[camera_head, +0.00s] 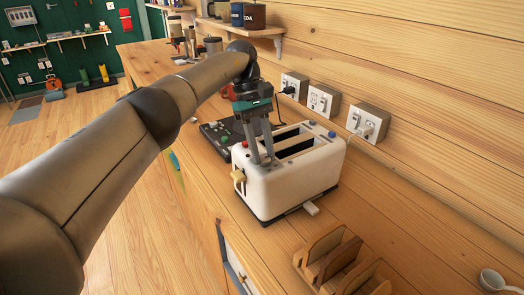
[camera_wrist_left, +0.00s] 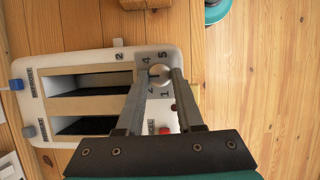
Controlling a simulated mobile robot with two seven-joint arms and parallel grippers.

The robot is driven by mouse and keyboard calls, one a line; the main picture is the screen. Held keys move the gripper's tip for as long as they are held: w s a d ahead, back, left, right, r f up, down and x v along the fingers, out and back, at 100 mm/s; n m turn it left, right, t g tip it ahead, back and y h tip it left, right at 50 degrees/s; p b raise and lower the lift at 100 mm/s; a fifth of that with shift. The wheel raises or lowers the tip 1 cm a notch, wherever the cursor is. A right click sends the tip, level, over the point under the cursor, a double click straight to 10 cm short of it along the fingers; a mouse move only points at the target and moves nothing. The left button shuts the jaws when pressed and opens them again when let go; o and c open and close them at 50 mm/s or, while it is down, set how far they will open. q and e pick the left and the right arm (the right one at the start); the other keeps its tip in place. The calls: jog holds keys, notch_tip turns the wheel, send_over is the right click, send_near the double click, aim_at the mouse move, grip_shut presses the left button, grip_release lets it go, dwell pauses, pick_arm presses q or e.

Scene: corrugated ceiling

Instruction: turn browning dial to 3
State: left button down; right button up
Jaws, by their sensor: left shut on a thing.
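The white toaster (camera_head: 303,186) stands on the wooden counter, with two long slots in its top. The browning dial (camera_wrist_left: 159,73) is a small round pale knob on the toaster's top, near one end, with printed numbers around it; 4, 5, 1 and 2 are partly readable. My left gripper (camera_head: 262,161) reaches down onto this end of the toaster. In the left wrist view its two fingers (camera_wrist_left: 161,76) are on either side of the dial and shut on it. The fingers hide part of the number ring, and I cannot read the dial's setting.
A cream lever (camera_head: 238,177) sticks out at the toaster's near end. A dark panel with coloured buttons (camera_head: 222,133) lies behind it. Wall outlets (camera_head: 322,101) line the wall. A wooden rack (camera_head: 328,258) stands in front, and a white spoon (camera_head: 494,280) lies at the right.

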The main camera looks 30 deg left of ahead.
dwell(0.5)
pick_arm(q)
jog(key=c, duration=0.5)
grip_release()
jog(key=shift+c, duration=0.2)
jog(key=shift+r, duration=0.1)
